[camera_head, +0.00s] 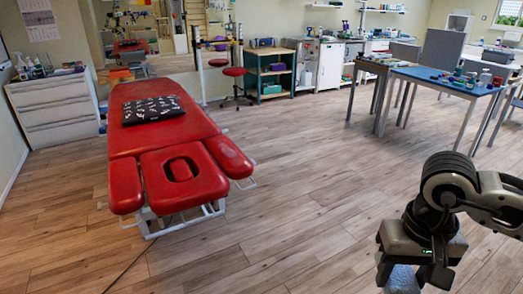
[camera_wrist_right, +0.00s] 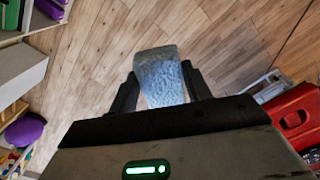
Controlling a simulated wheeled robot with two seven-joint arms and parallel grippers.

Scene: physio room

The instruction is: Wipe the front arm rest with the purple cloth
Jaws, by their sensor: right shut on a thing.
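My right gripper (camera_head: 405,272) is at the lower right of the head view, well apart from the treatment table. In the wrist view its fingers (camera_wrist_right: 160,85) are shut on a pale blue-grey, textured piece (camera_wrist_right: 158,72) that looks like cloth; it does not look purple. The same piece (camera_head: 402,282) shows below the gripper in the head view. The red treatment table (camera_head: 150,140) has a padded arm rest (camera_head: 127,197) on its left and another arm rest (camera_head: 229,157) on its right, beside the headrest (camera_head: 184,178). I cannot tell which is the front one. My left gripper is out of view.
A black patterned cushion (camera_head: 153,108) lies on the treatment table. A white drawer unit (camera_head: 55,110) stands at left. A blue-topped table (camera_head: 440,82) with small items stands at the upper right. The wooden floor (camera_head: 290,190) between table and gripper is clear.

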